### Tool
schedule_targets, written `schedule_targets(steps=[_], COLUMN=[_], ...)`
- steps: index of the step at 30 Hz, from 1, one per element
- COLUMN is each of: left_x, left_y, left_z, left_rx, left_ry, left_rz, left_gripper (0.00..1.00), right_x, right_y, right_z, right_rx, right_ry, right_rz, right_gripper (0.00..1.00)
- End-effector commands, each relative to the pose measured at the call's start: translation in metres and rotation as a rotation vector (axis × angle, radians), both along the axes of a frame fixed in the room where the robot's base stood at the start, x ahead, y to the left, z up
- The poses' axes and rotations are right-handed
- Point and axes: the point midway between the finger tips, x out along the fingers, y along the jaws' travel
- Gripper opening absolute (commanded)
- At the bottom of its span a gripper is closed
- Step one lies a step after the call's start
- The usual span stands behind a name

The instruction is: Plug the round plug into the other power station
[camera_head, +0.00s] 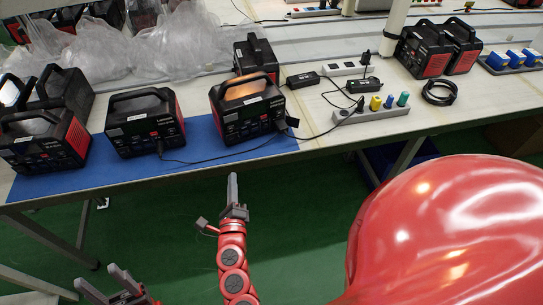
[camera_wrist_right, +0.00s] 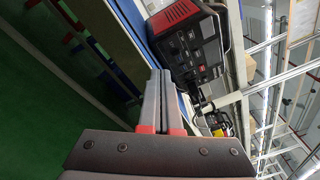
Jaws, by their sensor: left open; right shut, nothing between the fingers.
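A thin black cable (camera_head: 195,161) runs from the front of the middle station across the mat towards the right one. A black plug (camera_head: 291,122) shows at the right station's lower right corner; I cannot tell which cable end is round. My right gripper (camera_head: 233,182) is shut and empty, in front of the table edge below the right station. In the right wrist view its fingers (camera_wrist_right: 159,95) are together, pointing towards a power station (camera_wrist_right: 188,42). My left gripper (camera_head: 104,283) is open and empty at bottom left.
More power stations stand at the left (camera_head: 45,140), behind (camera_head: 256,58) and at back right (camera_head: 425,50). A power strip (camera_head: 372,125) with coloured plugs and black adapters lies right of the mat. Clear plastic bags (camera_head: 160,45) lie behind. The mat's front strip is mostly clear.

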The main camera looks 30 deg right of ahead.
Motion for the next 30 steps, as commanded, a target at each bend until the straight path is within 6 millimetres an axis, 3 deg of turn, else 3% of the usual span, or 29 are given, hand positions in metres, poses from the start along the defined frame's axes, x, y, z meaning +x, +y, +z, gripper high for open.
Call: schedule_targets(steps=[7, 15, 24, 30], left_x=[0.000, 0.000, 0.000, 0.000], left_y=[0.000, 0.000, 0.000, 0.000], left_z=[0.008, 0.015, 0.021, 0.022], left_rx=[0.000, 0.000, 0.000, 0.000], left_ry=[0.000, 0.000, 0.000, 0.000], left_rz=[0.000, 0.000, 0.000, 0.000], left_gripper=[0.54, 0.54, 0.54, 0.54], right_x=[-0.016, -0.040, -0.065, -0.073], right_y=[-0.045, -0.075, -0.083, -0.082], right_z=[0.030, 0.076, 0.122, 0.133], right_rx=[-0.358, -0.722, -1.025, -1.100], right_ry=[0.027, 0.020, -0.022, -0.037], right_rz=[-0.170, -0.363, -0.545, -0.595], right_gripper=[0.00, 0.00, 0.00, 0.00])
